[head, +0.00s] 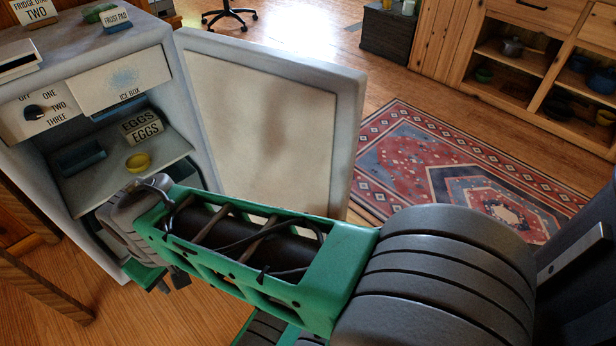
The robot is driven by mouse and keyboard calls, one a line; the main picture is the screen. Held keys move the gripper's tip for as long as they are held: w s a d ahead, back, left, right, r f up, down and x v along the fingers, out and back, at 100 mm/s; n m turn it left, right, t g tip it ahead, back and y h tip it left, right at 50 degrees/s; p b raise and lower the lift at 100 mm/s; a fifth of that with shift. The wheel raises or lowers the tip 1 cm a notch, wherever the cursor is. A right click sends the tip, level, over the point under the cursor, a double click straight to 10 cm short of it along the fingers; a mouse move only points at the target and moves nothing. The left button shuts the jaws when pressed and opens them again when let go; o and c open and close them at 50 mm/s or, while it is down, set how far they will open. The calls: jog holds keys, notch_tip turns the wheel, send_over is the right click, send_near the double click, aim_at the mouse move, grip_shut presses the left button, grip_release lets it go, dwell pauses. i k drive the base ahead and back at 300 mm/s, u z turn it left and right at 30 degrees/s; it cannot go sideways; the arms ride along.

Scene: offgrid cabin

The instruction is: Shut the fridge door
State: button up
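The fridge (191,98) is a small white unit at the left of the head view. Its door (266,118) stands wide open, swung out to the right, with its cream inner panel showing. Inside are a shelf (112,183) with a yellow bowl (138,162), an egg sign (140,126) and an ice box flap (117,80). My green and grey arm reaches across the lower middle toward the fridge's lower opening. My gripper is at the far end of the arm, low in front of the fridge. Its fingertips are hidden or too unclear to tell their state.
A patterned red rug (458,178) lies right of the door on the wooden floor. A wooden cabinet (540,50) with pots stands at the back right, beside a dark chest (388,32). Small signs and a green bowl (98,12) sit on the fridge top.

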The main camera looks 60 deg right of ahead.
aim_at(279, 128)
jog(key=z, duration=3.8)
jog(key=i, duration=3.4)
jog(key=u, duration=4.7)
jog(key=i, duration=1)
jog(key=u, duration=0.05)
